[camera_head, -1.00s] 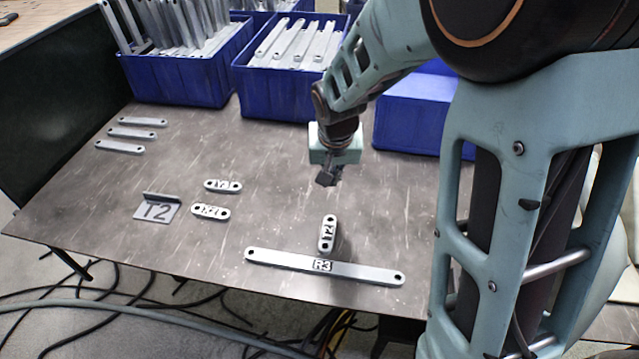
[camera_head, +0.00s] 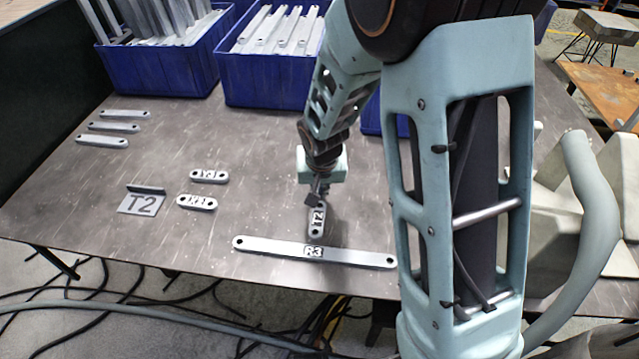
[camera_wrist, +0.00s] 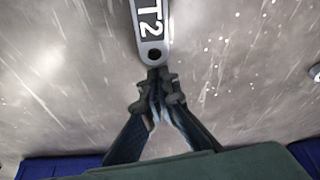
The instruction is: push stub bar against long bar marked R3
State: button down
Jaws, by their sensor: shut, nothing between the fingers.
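The long bar marked R3 (camera_head: 280,246) lies flat near the table's front edge, with a hole at each end. The stub bar marked T2 (camera_head: 317,222) lies just behind it, pointing toward it near its R3 label. In the head view I cannot tell whether its near end touches the long bar. My gripper (camera_head: 318,200) is shut and empty at the stub bar's far end. In the wrist view the stub bar (camera_wrist: 149,22) lies straight ahead of my shut fingertips (camera_wrist: 157,75), which are at or very near its holed end. The long bar is not visible there.
Several plain bars (camera_head: 114,127) lie at the far left. Blue bins (camera_head: 262,82) of bars stand at the back. The table between is clear.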

aim_at(318, 221)
jog(key=shift+s, duration=0.2)
jog(key=shift+s+b, duration=0.5)
jog(key=shift+s, duration=0.5)
jog(key=shift+r, duration=0.1)
